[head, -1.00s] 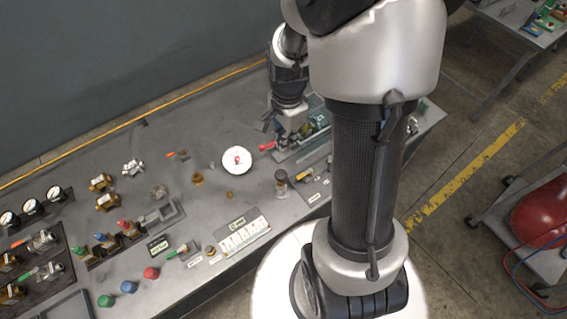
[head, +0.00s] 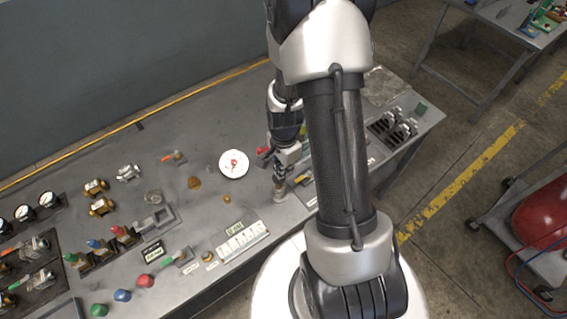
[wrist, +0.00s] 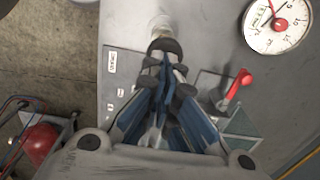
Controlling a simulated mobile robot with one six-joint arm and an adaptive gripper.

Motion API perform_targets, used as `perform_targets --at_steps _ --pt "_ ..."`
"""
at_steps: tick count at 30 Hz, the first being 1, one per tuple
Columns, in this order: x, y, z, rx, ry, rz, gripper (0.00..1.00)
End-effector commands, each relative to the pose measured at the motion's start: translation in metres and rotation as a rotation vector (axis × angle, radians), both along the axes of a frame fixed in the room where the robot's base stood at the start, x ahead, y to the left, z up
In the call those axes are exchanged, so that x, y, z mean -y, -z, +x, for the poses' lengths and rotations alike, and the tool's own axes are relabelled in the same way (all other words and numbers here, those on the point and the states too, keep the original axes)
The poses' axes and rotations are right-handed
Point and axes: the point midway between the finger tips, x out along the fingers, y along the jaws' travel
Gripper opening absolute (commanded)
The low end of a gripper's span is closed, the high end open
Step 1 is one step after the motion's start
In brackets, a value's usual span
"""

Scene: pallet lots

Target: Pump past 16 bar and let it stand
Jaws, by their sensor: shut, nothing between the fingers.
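The round white gauge (head: 233,163) lies on the bench with a red mark at its middle. It also shows at the top right of the wrist view (wrist: 278,22), partly cut off; I cannot read its value surely. My gripper (head: 280,183) points down over a small upright post with a dark cap (wrist: 164,46), likely the pump plunger. My fingers (wrist: 166,66) are shut and empty, with their tips at or just above the cap; I cannot tell whether they touch. A red-handled lever (wrist: 235,89) is beside my gripper, and its red handle (head: 263,153) shows left of my arm.
The grey bench (head: 120,222) carries brass fittings (head: 100,206), a white labelled block (head: 242,240) and coloured knobs (head: 122,295) to the left. A red tank (head: 545,208) stands on a cart at right. Bare bench lies around the gauge.

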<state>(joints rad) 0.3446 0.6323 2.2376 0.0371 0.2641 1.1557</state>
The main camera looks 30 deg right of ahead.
Motion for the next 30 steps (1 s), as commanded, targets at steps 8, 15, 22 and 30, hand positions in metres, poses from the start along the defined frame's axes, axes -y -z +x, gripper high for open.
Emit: perform_targets --at_steps 8,15,22,30 --pt "0.000 0.001 0.000 0.001 0.000 0.000 0.00" --pt "0.000 0.014 0.000 0.000 0.001 0.000 0.00" --pt "0.000 0.040 0.000 0.000 0.001 0.000 0.00" --pt "0.000 0.038 -0.001 -0.002 0.001 0.001 0.00"
